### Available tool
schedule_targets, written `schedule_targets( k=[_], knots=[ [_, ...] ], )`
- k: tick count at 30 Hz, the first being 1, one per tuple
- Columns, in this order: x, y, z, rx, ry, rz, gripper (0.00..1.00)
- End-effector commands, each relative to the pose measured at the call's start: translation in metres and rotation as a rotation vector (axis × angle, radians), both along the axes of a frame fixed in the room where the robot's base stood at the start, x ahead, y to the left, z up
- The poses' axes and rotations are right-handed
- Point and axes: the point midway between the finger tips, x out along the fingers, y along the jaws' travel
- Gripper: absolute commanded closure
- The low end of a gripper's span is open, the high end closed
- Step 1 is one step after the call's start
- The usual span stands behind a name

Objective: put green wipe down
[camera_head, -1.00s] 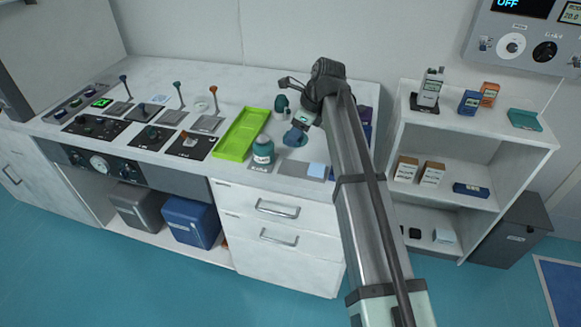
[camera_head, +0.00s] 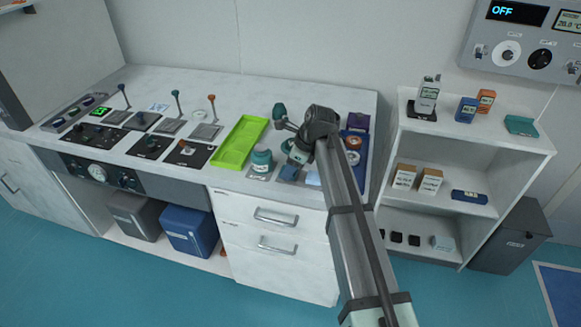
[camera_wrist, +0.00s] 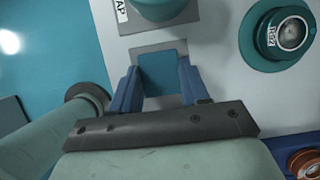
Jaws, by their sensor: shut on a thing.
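The wipe lies over a grey square patch (camera_wrist: 165,47) on the pale bench top. I cannot tell whether it touches the surface. In the head view the fingers and wrist hide most of the wipe.
A teal-capped round object (camera_wrist: 280,33) and an orange ring (camera_head: 353,142) are near. A lime green tray (camera_head: 238,143) lies left of the bottle. The bench front edge is close. A white shelf (camera_head: 470,150) stands right.

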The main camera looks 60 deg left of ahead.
Motion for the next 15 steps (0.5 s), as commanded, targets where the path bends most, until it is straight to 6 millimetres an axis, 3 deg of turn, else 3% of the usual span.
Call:
schedule_targets(
  k=[10, 11, 15],
  knots=[
    [0.0, 0.0, -0.0022, 0.0, 0.0, 0.0, 0.79],
    [0.0001, 0.0001, -0.0024, 0.0, 0.0, 0.0, 0.54],
    [0.0, 0.0001, -0.002, 0.0, 0.0, 0.0, 0.4]
  ],
)
